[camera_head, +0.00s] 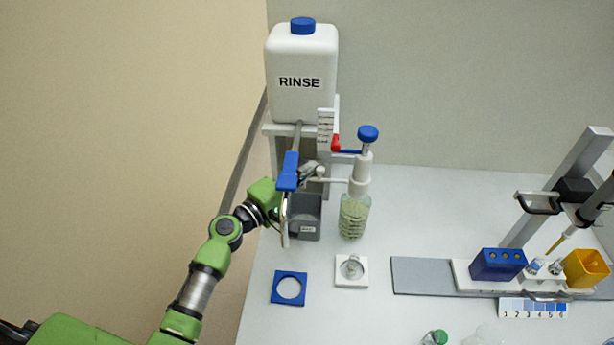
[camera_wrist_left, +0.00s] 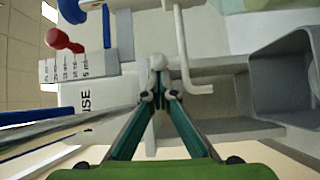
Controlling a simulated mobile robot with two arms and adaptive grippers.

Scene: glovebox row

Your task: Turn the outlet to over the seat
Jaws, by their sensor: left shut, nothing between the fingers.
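The outlet (camera_head: 335,179) is a thin white tube. It runs left from the collar of a bottle dispenser (camera_head: 354,212) and ends near a grey open box (camera_head: 306,218). In the left wrist view the bent outlet tube (camera_wrist_left: 182,55) passes just right of my fingertips. My left gripper (camera_head: 312,170) is shut and empty beside a small white knob (camera_wrist_left: 157,62); whether it touches is unclear. Below are a blue square plate (camera_head: 276,289) with a round hole and a white square seat (camera_head: 343,281) holding a small clear vessel. My right gripper is not in view.
The white RINSE tank (camera_head: 300,80) stands on a frame behind, with a blue lever (camera_head: 288,170) hanging close to my left gripper. A scale with a red stop (camera_head: 336,143) is nearby. A rack station with a blue block (camera_head: 497,265) stands at right. The counter between is clear.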

